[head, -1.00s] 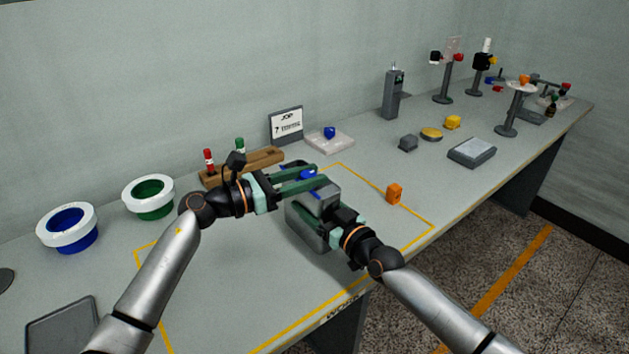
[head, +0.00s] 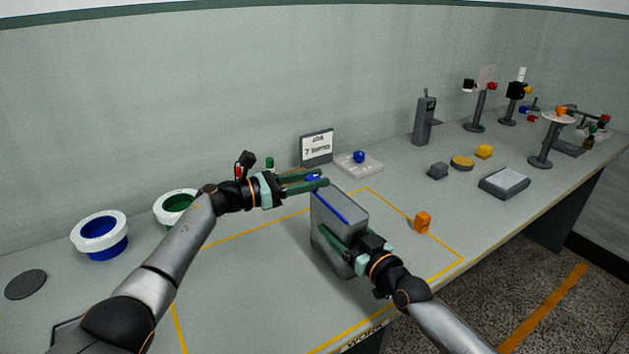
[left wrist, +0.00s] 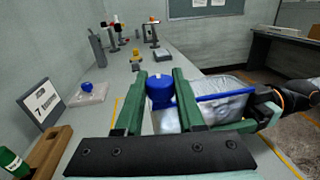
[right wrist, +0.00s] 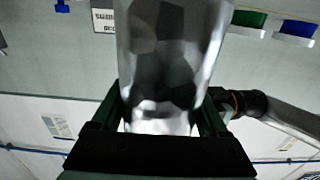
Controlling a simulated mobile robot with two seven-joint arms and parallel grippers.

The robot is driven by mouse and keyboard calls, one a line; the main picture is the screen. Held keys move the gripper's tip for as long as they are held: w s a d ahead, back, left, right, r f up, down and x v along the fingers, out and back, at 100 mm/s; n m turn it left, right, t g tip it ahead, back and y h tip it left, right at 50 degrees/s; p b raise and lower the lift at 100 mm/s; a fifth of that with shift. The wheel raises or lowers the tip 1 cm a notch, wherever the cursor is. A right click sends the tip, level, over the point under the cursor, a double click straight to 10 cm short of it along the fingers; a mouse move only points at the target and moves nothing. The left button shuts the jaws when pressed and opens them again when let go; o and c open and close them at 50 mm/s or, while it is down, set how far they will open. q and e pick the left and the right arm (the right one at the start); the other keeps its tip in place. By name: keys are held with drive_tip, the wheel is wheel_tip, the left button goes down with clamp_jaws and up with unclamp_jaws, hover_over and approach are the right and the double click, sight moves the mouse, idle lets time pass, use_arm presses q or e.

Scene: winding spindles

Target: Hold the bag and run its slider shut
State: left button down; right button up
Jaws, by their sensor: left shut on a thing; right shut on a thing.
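The bag (head: 350,205) is a grey, partly see-through block shape, standing upright near the middle of the table. A blue strip (head: 332,205) runs along its top. My left gripper (head: 318,181) is shut on the blue slider (left wrist: 160,92), at or near the far left end of the strip. The strip (left wrist: 228,97) runs off to the right of the slider in the left wrist view. My right gripper (head: 345,243) is shut on the lower body of the bag, which fills the space between its fingers in the right wrist view (right wrist: 165,65).
A job sign (head: 317,147) and a pale pad with a blue knob (head: 359,164) stand behind. Blue and green bowls (head: 99,235) are at the left.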

use_arm(q)
drive_tip(key=shift+w+a, duration=0.1)
drive_tip(key=shift+a, duration=0.15)
drive_tip(key=c, duration=0.8)
unclamp_jaws()
drive_tip(key=shift+f, duration=0.1)
drive_tip(key=shift+c, duration=0.2)
drive_tip(key=o, duration=0.3)
drive_tip(key=shift+d, duration=0.1)
drive_tip(key=shift+o, duration=0.2)
drive_tip(key=v, duration=1.2)
use_arm(e)
drive_tip(key=o, duration=1.4)
drive_tip(key=shift+s, duration=0.1)
